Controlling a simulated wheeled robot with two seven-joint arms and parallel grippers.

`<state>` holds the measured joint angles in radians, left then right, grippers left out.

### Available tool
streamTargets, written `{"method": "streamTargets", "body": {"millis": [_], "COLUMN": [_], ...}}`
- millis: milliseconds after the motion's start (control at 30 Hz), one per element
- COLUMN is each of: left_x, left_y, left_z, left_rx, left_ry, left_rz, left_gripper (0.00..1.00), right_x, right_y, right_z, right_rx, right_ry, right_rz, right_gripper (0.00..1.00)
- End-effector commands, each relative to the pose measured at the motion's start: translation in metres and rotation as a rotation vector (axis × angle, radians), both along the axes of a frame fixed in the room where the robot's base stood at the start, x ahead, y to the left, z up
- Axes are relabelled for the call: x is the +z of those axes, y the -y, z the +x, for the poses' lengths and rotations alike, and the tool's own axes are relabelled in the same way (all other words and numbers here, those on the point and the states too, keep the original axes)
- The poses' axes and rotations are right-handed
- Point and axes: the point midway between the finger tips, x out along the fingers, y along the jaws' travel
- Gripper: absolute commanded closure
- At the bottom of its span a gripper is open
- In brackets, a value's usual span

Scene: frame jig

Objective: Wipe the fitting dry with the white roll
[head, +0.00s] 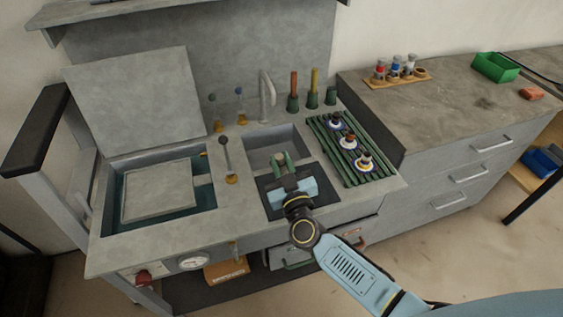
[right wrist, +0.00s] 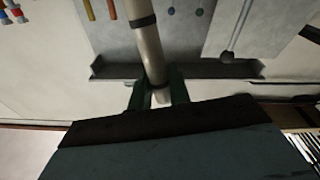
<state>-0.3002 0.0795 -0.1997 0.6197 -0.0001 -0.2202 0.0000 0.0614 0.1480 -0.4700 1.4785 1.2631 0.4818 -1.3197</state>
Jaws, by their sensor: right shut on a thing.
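My right gripper (head: 281,161) is over the front edge of the small sink, its green fingers shut on a pale beige cylinder (head: 279,156). In the right wrist view the cylinder (right wrist: 146,45) has a dark band and passes between the fingers (right wrist: 160,92). I cannot tell whether it is the fitting or the roll. Several round parts with brown tops and white-and-blue rings, such as this one (head: 365,162), stand on the green slatted rack (head: 357,177). No clearly white roll shows. My left gripper is not in view.
A tap (head: 267,90) stands behind the small sink (head: 262,150). A lever (head: 227,160) rises to its left, beside a larger basin (head: 119,203) with a grey plate inside. Upright handled tools (head: 293,90) stand behind the rack. The right counter (head: 440,100) has free room.

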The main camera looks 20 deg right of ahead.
Motion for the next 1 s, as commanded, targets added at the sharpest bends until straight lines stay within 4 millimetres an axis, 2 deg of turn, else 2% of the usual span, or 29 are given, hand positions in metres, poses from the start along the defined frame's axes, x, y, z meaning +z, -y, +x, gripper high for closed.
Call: {"method": "streamTargets", "body": {"millis": [1000], "left_x": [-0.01], "left_y": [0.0], "left_z": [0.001], "left_rx": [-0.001], "left_ry": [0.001], "left_rz": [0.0], "left_gripper": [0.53], "right_x": [-0.014], "right_y": [0.0], "right_z": [0.0], "right_rx": [-0.001], "right_ry": [0.001], "right_rz": [0.0], "right_gripper": [1.0]}}
